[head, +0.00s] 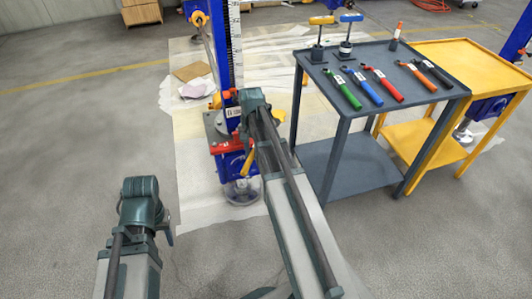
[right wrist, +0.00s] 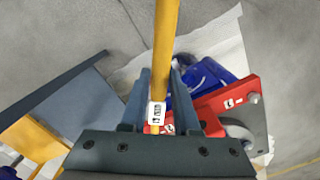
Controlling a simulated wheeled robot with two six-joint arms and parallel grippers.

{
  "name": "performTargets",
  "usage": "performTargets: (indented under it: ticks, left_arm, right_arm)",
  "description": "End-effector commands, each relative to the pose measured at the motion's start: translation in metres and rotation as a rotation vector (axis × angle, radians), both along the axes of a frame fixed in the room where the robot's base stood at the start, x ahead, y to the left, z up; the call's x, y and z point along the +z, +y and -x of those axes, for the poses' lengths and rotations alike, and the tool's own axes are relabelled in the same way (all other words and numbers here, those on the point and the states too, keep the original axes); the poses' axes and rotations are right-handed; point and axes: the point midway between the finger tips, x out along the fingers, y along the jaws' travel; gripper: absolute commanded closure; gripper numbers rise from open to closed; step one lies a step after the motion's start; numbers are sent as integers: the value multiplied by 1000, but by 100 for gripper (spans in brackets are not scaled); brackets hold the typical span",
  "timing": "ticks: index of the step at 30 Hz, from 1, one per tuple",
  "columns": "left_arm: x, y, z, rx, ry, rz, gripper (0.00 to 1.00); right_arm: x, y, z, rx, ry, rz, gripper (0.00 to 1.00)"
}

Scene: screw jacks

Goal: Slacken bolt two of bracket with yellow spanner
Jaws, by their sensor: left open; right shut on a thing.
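The yellow spanner (right wrist: 165,45) is held between the fingers of my right gripper (right wrist: 159,85), and a white label shows on its shaft. It also shows in the head view (head: 247,163), hanging below my right wrist beside the bracket. The red bracket (right wrist: 247,92) has a round grey part and bolt heads near its right edge. In the head view the bracket (head: 226,147) sits low on the blue column. The spanner's working end and any contact with a bolt are hidden. My left gripper (head: 166,232) is apart from the bracket, its fingers mostly hidden by my arm.
A dark grey cart (head: 325,160) stands right of the column, with green, blue, red, orange and black spanners on top. Two T-handled tools stand at its back. A yellow cart (head: 450,55) is beside it. Floor at the left is clear.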

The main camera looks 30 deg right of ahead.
Motion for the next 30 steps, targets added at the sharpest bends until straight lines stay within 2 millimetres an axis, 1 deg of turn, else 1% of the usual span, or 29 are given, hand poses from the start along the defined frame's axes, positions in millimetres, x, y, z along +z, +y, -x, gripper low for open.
performTargets:
  ticks: [1,5,9,12,18,30]
  left_arm:
    - [0,0,0,0,0,0,50]
    - [0,0,0,0,0,0,50]
    - [0,0,0,0,0,0,50]
    - [0,0,0,0,0,0,50]
    - [0,0,0,0,0,0,50]
    - [0,0,0,0,0,0,50]
  right_arm:
    - [0,6,-10,-48,0,0,100]
    - [0,19,-27,-184,0,-1,100]
    - [0,26,-44,-311,0,-1,100]
    - [0,30,-53,-374,0,-1,100]
    - [0,34,-60,-439,-1,0,100]
    - [0,35,-60,-446,0,0,100]
